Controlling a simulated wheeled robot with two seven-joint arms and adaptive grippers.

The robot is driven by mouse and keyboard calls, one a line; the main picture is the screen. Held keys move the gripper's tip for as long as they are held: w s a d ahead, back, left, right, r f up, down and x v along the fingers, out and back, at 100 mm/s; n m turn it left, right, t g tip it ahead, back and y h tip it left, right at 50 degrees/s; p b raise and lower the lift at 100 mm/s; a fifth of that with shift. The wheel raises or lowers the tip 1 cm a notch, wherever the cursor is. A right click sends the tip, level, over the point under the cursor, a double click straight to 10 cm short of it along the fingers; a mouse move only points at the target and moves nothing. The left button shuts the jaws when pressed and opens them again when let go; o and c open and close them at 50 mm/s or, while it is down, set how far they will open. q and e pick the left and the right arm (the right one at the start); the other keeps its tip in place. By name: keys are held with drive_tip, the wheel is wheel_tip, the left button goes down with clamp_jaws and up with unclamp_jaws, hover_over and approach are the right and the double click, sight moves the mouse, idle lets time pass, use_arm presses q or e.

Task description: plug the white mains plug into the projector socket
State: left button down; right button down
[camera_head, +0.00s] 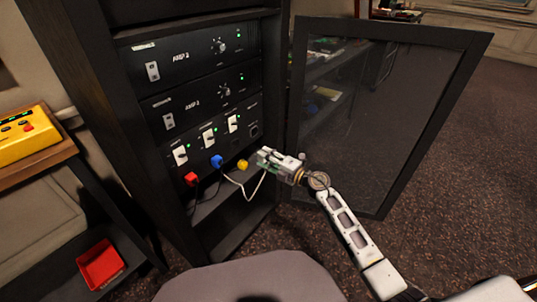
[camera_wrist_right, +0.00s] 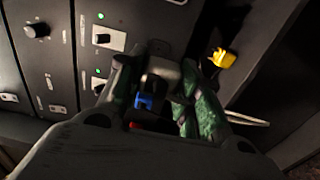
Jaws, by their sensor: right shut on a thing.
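My right gripper (camera_head: 264,157) is in front of the lower rack panel, just right of the yellow plug (camera_head: 243,165). It is shut on the white mains plug, which the fingers mostly hide in the head view. In the right wrist view a pale grey block, the white plug (camera_wrist_right: 163,73), shows between the green-padded fingers of the gripper (camera_wrist_right: 160,85). A white cable (camera_head: 238,183) runs from the gripper down and left to the rack's lower shelf. I cannot read which socket is the projector's. My left gripper is not in view.
A red plug (camera_head: 191,179) and a blue plug (camera_head: 216,161) sit in a row on the panel (camera_head: 194,139), below several white switches. The open glass door (camera_head: 385,110) stands to the right. A yellow device (camera_head: 25,140) and red tray (camera_head: 100,264) are at left.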

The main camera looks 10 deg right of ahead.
drive_tip(key=shift+s+a, duration=0.45)
drive_tip(key=shift+s, duration=0.2)
drive_tip(key=shift+x, duration=1.25)
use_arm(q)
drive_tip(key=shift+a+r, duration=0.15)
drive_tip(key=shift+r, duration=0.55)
use_arm(e)
drive_tip(key=x, duration=0.6)
drive_tip(key=shift+w, duration=0.25)
drive_tip(key=shift+a, duration=0.15)
drive_tip(key=shift+w+a, duration=0.15)
drive_tip(key=shift+w+a, duration=0.2)
drive_tip(key=shift+w, duration=0.05)
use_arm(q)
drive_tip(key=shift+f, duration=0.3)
use_arm(e)
drive_tip(key=shift+w+a, duration=0.2)
drive_tip(key=shift+w, duration=0.1)
